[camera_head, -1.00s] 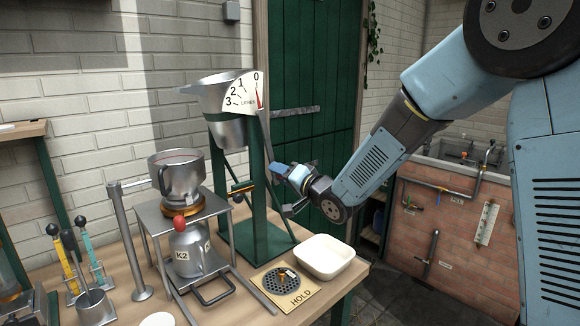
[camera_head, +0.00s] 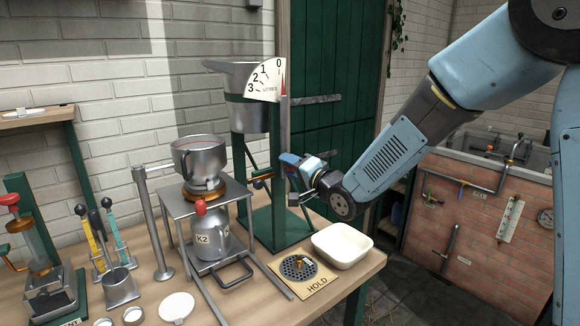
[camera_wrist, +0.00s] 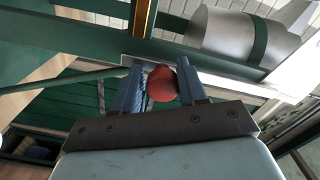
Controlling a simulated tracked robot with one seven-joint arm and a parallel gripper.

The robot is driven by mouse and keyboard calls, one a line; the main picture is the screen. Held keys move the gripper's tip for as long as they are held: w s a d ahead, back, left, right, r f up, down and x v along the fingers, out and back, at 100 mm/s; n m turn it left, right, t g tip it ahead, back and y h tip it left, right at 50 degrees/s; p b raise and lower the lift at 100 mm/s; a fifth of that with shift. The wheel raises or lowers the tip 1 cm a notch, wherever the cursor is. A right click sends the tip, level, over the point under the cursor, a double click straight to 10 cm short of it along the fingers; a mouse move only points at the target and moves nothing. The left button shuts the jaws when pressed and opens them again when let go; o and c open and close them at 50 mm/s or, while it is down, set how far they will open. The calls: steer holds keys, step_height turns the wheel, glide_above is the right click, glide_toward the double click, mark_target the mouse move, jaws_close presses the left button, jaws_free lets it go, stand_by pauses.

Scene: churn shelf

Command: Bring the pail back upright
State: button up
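The pail (camera_head: 247,112) is a grey metal vessel with a green band, hung in a tall green stand (camera_head: 285,222). Its rim looks about level and its body upright. The white litres dial (camera_head: 266,82) beside it shows its red pointer near 0. My gripper (camera_head: 290,165) is below and right of the pail, beside the stand. In the wrist view my gripper's blue fingers (camera_wrist: 162,85) lie against both sides of a red knob (camera_wrist: 162,84). What carries the knob is hidden. The banded pail also shows at the top right there (camera_wrist: 228,38).
A white dish (camera_head: 342,245) and a HOLD plate (camera_head: 317,284) lie on the bench below my gripper. A brass-coloured handle (camera_head: 262,177) is just left of it.

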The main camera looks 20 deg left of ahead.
steer(key=o, duration=0.4)
steer(key=shift+f, duration=0.1)
steer(key=v, duration=1.3)
steer(key=shift+s+d, duration=0.2)
steer(key=shift+d, duration=0.15)
